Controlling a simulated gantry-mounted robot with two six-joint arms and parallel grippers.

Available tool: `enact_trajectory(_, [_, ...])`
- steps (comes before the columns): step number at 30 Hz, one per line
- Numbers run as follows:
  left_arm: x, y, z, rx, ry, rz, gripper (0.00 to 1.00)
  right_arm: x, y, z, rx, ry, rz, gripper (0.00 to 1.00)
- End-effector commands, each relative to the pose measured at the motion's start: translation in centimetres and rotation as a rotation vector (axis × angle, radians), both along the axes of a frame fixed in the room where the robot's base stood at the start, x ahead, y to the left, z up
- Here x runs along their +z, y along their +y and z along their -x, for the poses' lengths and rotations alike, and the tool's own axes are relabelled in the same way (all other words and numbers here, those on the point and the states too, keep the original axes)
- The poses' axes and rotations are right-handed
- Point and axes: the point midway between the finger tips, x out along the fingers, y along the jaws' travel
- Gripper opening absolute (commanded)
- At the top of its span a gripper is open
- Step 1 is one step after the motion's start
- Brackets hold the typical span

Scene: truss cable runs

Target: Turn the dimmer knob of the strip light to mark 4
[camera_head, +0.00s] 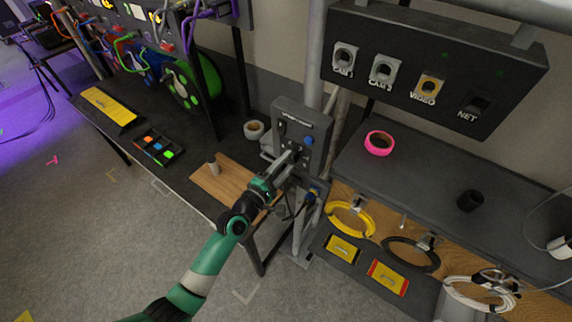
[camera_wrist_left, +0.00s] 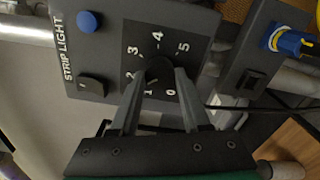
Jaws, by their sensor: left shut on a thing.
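The strip light box (camera_head: 288,107) is a grey panel on a post in the middle of the head view. In the left wrist view its plate (camera_wrist_left: 112,48) reads STRIP LIGHT, with marks 0 to 5 around a dark dimmer knob (camera_wrist_left: 160,70). My left gripper (camera_head: 291,160) reaches the panel from below. In the left wrist view its two fingers (camera_wrist_left: 160,80) are shut on the knob, one on each side. The fingers partly cover the knob, and I cannot tell which mark it points to. My right gripper is not in view.
A blue button (camera_wrist_left: 89,21) and a black rocker switch (camera_wrist_left: 93,86) sit beside the knob. A blue and yellow connector (camera_wrist_left: 288,42) is close by. A wooden board (camera_head: 230,184) lies left of the panel, a pink tape roll (camera_head: 379,143) on the shelf to its right.

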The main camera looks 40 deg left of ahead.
Motion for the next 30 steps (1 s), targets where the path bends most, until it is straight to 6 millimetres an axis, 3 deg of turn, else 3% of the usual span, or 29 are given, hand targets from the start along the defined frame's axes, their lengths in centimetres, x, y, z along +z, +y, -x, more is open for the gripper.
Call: enact_trajectory(30, [-0.1, 0.0, 0.0, 0.001, 0.159, -0.952, 0.00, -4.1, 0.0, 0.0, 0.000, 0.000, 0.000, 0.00])
